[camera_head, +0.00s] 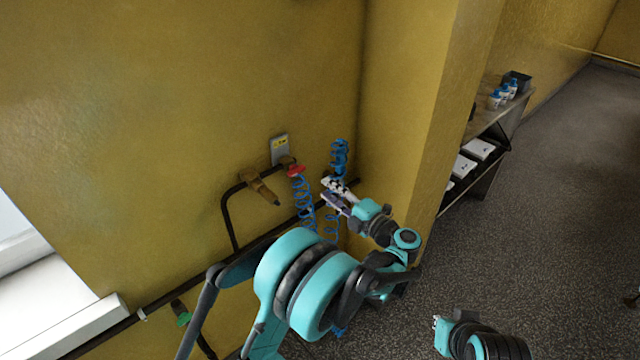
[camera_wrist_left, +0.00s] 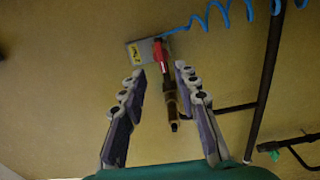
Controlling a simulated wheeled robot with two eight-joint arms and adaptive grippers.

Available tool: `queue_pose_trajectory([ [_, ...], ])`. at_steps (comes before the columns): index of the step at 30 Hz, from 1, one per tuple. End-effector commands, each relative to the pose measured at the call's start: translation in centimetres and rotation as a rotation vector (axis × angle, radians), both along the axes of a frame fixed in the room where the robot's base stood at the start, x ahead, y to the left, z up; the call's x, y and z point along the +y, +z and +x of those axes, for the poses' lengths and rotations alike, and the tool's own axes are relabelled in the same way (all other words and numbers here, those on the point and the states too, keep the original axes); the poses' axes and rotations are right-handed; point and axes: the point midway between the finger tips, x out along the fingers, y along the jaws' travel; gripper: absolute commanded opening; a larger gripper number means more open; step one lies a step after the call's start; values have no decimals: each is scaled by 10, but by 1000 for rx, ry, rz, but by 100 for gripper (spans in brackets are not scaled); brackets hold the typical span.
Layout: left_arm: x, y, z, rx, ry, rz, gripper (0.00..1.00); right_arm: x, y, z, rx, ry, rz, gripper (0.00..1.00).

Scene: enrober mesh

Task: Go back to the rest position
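My left gripper (camera_head: 335,195) is in front of the yellow wall, close to the blue coiled hoses, in the head view. In the left wrist view my left gripper (camera_wrist_left: 158,100) has its two fingers well apart with nothing between the tips; the wall fittings show beyond them. My right gripper (camera_head: 437,322) shows only in part near the bottom of the head view, above the floor. Whether its fingers are open or shut is too small to tell.
A brown fitting (camera_head: 262,187) and a red valve (camera_head: 296,171) sit on the wall pipe below a small plate (camera_head: 280,149). Blue coiled hose (camera_head: 339,158) hangs near the corner. A shelf (camera_head: 484,190) with bottles stands right of the wall's edge. The floor (camera_head: 540,220) is clear.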

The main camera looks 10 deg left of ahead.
Motion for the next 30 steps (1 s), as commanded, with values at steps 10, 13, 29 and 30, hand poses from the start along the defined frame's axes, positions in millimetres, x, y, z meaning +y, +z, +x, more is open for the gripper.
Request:
queue_pose_trajectory([
  [10, -5, 0, -5, 0, 1, 0, 31, 0, 0, 0, 0, 0, 0, 0],
  [13, -5, 0, -5, 0, 1, 0, 31, 0, 0, 0, 0, 0, 0, 0],
  [29, -6, 179, 20, -64, -478, 414, 31, 0, 0, 0, 0, 0, 0, 0],
  [30, -12, 194, 16, -46, -551, 483, 31, 0, 0, 0, 0, 0, 0, 0],
])
